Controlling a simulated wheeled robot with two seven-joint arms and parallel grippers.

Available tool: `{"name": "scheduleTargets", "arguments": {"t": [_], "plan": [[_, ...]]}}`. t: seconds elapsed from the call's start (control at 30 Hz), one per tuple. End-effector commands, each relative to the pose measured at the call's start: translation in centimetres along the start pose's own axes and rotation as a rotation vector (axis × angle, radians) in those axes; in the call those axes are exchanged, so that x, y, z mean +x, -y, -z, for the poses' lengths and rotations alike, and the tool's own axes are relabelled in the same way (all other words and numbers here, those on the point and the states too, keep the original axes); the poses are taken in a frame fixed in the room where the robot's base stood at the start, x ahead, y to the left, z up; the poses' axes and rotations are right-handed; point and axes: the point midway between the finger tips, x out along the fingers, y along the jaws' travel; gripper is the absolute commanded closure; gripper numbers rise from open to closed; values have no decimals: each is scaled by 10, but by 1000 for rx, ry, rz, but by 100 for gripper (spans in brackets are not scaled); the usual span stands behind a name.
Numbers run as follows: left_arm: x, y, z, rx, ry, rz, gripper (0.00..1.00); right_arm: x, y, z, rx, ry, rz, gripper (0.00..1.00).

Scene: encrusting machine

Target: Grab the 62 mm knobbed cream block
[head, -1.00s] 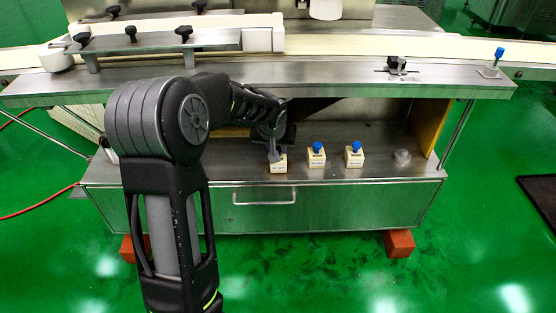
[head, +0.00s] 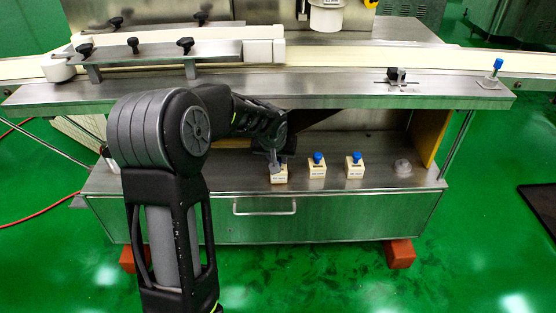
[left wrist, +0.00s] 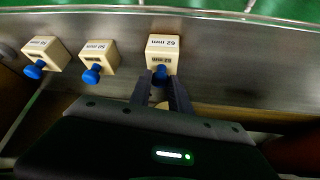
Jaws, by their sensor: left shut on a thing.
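The 62 mm cream block (head: 279,178) stands on the lower steel shelf, leftmost of a row of three knobbed blocks in the head view. In the left wrist view the 62 mm block (left wrist: 163,45) is the rightmost, and its label reads "62 mm". My left gripper (head: 274,163) is over this block. In the left wrist view its two fingers (left wrist: 162,78) sit on either side of the blue knob, shut on it. The fingers hide part of the knob. The block looks upright and seems to rest on the shelf. My right gripper is not in view.
Two similar cream blocks with blue knobs, the middle one (head: 317,170) and the right one (head: 355,170), stand beside it. A clear round piece (head: 403,167) lies further right. The steel upper ledge (head: 330,88) overhangs the shelf. A drawer handle (head: 264,207) is below.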

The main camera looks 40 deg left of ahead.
Motion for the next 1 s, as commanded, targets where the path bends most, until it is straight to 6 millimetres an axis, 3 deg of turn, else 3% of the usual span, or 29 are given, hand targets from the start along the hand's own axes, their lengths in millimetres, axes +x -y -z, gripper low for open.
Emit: {"name": "scheduleTargets", "arguments": {"t": [0.1, 0.37, 1.0], "plan": [[-4, 0, 2, 1, 0, 0, 100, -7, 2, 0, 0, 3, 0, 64], [-18, -1, -26, 1, -1, -2, 100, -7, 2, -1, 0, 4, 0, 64], [-78, 0, -132, -1, -3, -2, 100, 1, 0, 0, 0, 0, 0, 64]]}}
